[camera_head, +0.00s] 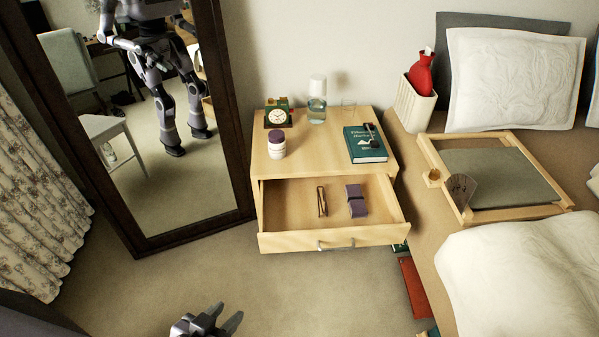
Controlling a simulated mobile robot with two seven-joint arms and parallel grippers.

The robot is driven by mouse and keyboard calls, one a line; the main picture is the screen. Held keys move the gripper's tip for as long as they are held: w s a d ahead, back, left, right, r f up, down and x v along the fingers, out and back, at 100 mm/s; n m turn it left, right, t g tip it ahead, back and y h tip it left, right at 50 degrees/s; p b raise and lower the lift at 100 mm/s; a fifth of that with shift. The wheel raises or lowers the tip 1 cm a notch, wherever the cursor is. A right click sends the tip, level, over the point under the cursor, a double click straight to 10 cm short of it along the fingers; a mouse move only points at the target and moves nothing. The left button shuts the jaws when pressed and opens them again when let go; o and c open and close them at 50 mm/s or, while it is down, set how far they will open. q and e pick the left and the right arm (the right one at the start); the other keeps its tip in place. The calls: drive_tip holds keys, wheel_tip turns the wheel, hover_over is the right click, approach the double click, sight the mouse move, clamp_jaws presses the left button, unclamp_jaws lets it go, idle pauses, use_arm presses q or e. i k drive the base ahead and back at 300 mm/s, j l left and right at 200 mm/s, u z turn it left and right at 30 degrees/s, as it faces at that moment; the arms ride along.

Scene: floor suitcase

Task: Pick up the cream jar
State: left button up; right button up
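The cream jar (277,144), a small white jar with a dark purple lid, stands upright on the left front part of the wooden nightstand top (318,143). My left gripper (223,317) shows at the bottom edge, low over the carpet and well in front of the nightstand. Its fingers look apart with nothing between them, and it is far from the jar. My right gripper is out of the picture.
The nightstand drawer (290,240) is open and holds glasses (322,201) and a purple item (356,201). A clock (277,117), carafe (317,108) and green book (364,146) stand around the top. A mirror (236,150) is left, the bed right.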

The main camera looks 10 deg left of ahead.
sight(278, 151)
drive_tip(key=i+j+z, duration=0.15)
drive_tip(key=i+j, duration=0.15)
drive_tip(key=i, duration=0.25)
drive_tip(key=i+j+z, duration=0.2)
drive_tip(key=i+j, duration=0.15)
drive_tip(key=i, duration=0.2)
